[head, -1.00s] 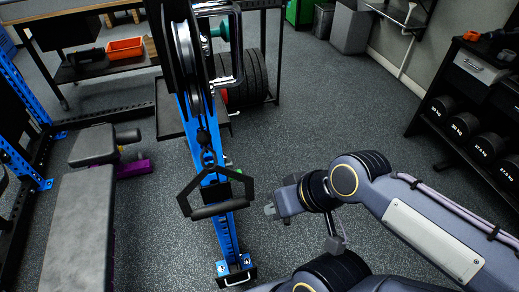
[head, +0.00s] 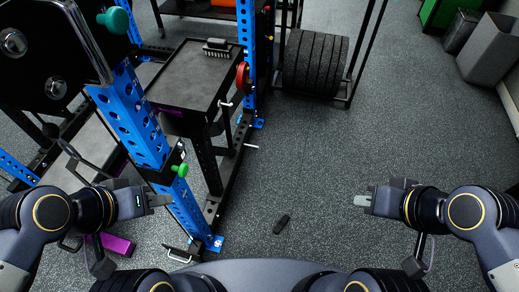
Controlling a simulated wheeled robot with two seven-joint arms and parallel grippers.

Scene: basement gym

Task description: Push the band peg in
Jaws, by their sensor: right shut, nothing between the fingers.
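A blue perforated upright (head: 140,125) stands left of centre. A green-knobbed peg (head: 180,170) sticks out of its lower part. Slim silver pegs stick out from the rack frame behind it, one by the shelf (head: 226,103) and one lower down (head: 251,147). I cannot tell which of these is the band peg. My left gripper (head: 160,200) is just below the green knob, near the upright's foot; whether it touches the upright is unclear, and so is its opening. My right gripper (head: 363,200) is shut and empty over open floor, well right of the rack.
A black shelf (head: 190,75) with a brush (head: 217,48) on it and a red disc (head: 242,78) beside it stands behind the upright. A small black object (head: 281,223) lies on the floor. Stacked black plates (head: 312,68) stand at the back. The floor centre-right is clear.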

